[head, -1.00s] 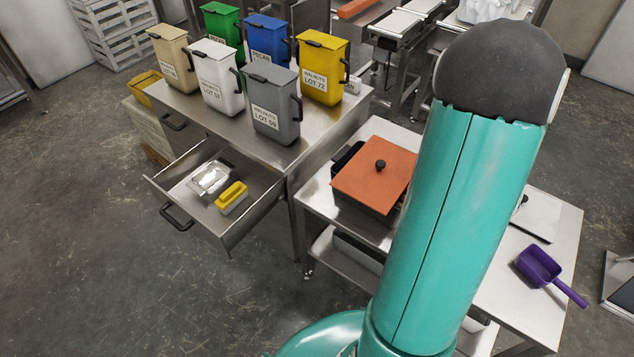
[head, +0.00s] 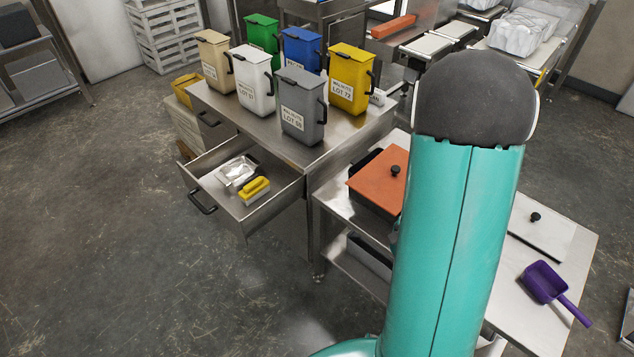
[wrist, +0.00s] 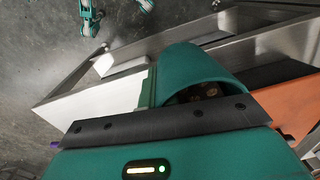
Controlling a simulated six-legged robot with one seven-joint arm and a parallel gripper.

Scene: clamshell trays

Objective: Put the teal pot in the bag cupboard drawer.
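The head view shows an open drawer (head: 268,208) sticking out of a steel cupboard. My arm's upper part fills the right of that view and hides my gripper. In the wrist view, my gripper's dark bar (wrist: 165,127) crosses the picture, but no fingertips show. Just beyond the bar is a rounded teal shape (wrist: 200,62) with a dark opening and small brownish spots inside. It may be the teal pot or a part of me; I cannot tell, nor whether it is gripped. No teal pot is plain in the head view.
The drawer holds a clear or silvery container (head: 237,171) and a yellow-topped brush (head: 254,190). Several lidded bins stand on the cupboard. A steel cart beside it carries an orange-lidded box (head: 380,185), a white lidded item (head: 543,226) and a purple scoop (head: 545,283). Floor left is clear.

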